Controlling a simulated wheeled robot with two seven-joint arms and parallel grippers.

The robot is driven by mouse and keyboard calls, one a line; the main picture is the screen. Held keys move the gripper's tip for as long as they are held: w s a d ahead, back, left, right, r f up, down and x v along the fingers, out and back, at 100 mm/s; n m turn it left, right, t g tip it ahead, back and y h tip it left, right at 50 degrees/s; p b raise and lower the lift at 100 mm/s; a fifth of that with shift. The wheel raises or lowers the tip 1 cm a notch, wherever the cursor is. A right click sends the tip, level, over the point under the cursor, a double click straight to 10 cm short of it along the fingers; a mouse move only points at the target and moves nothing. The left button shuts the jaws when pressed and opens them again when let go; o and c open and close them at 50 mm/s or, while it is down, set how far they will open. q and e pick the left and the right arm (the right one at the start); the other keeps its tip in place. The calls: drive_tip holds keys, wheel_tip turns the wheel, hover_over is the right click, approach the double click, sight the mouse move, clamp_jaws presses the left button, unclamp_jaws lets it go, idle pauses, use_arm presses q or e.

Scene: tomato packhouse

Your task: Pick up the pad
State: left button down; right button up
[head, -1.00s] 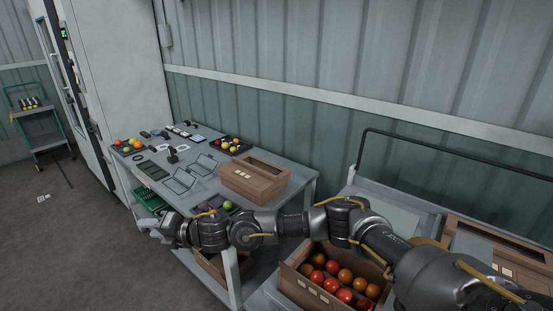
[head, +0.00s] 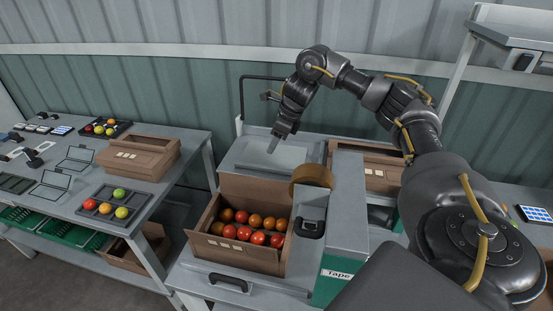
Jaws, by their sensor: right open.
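I cannot tell for certain which thing is the pad. A small flat thing with a blue-and-white grid (head: 535,214) lies on the surface at the far right, and a similar small blue-and-white one (head: 62,130) lies on the left table. My right gripper (head: 272,146) is open and empty, pointing down over a flat grey plate (head: 300,154) behind the tomato box. It is far from both grid-faced things. My left gripper is out of view.
An open cardboard box (head: 205,222) of red and orange tomatoes stands before the plate. A tape dispenser (head: 345,205) with a brown roll stands right of it. A black rail (head: 262,77) rises behind.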

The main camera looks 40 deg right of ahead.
hover_over(260, 165)
drive_tip(key=s+d, duration=0.2)
wheel_tip(260, 165, down, 5)
drive_tip(key=shift+s+a+r+p, duration=0.1)
drive_tip(key=shift+s+p, duration=0.05)
drive_tip(key=shift+p, duration=0.3)
drive_tip(key=shift+a, duration=0.1)
drive_tip(key=p+x, duration=0.2)
drive_tip(key=x, duration=0.2)
drive_tip(key=shift+a+f+p, duration=0.15)
drive_tip(key=shift+f+p, duration=0.1)
drive_tip(key=shift+p, duration=0.15)
drive_tip(key=shift+w+f, duration=0.3)
drive_tip(key=shift+c, duration=0.4)
clamp_jaws()
